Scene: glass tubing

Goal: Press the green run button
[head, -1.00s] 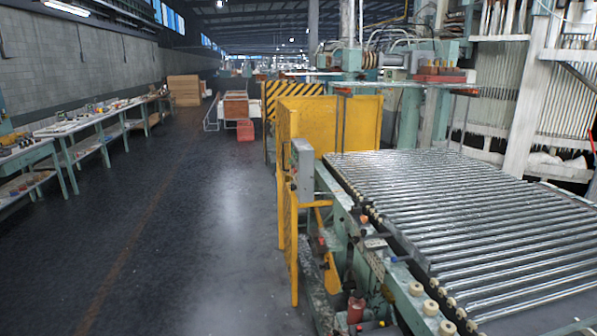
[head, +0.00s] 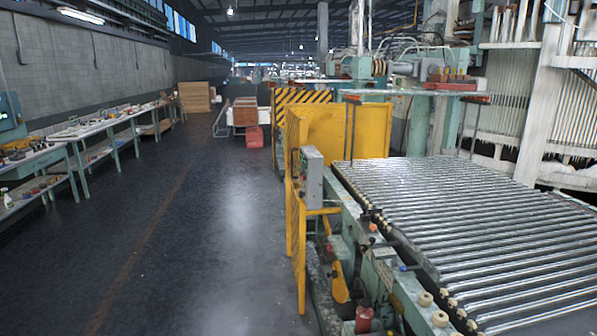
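No green run button can be made out at this size. A grey control box (head: 311,178) stands upright at the left corner of the roller machine, beside a yellow guard panel. Small details show on its narrow left side, but they are too small to tell apart. A teal panel box (head: 10,115) hangs at the far left edge, with small marks that cannot be read. Neither of my grippers is in view.
A roller conveyor (head: 470,225) fills the right. Yellow guards (head: 345,132) border it. Long workbenches (head: 70,137) line the left wall. The dark floor aisle (head: 190,230) between is clear, with a red crate (head: 254,138) farther back.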

